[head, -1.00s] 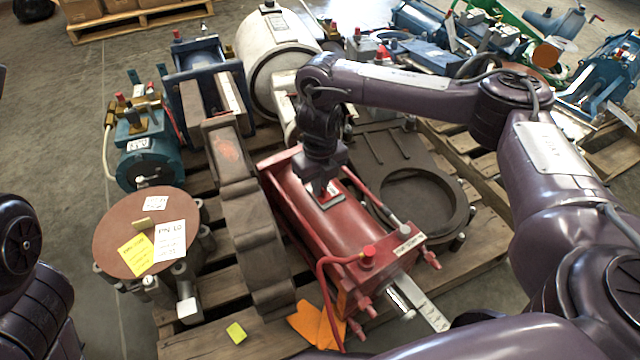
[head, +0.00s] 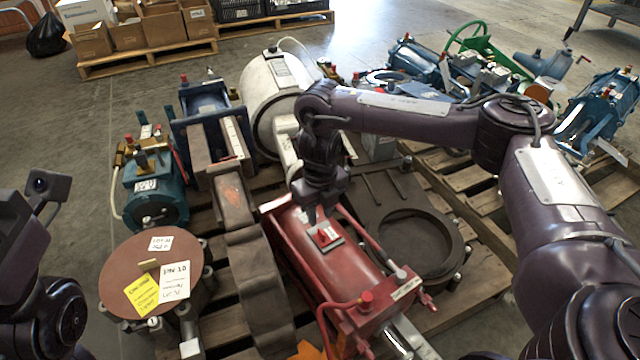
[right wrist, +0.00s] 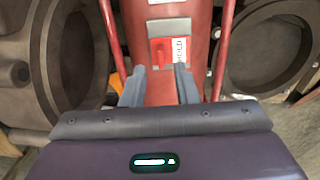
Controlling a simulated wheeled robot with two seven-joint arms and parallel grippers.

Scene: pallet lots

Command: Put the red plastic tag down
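The red plastic tag (head: 326,236), with a white printed label, lies flat on a grey plate on top of the red cylinder (head: 352,262). In the right wrist view the tag (right wrist: 158,52) lies just beyond the fingertips, with its white part on the right reading "HOLD". My right gripper (head: 318,212) is above the plate, pointing down. In the right wrist view its two fingers (right wrist: 158,78) are apart with nothing between them. My left gripper (head: 48,190) is at the left edge of the head view; its fingers cannot be made out.
The red cylinder lies on a wooden pallet (head: 235,325) among a brown beam (head: 250,265), a dark plate with a round hole (head: 430,205) and a brown round flange (head: 130,250) bearing paper notes. Red pipes run along the cylinder's sides. Bare floor lies left of the pallet.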

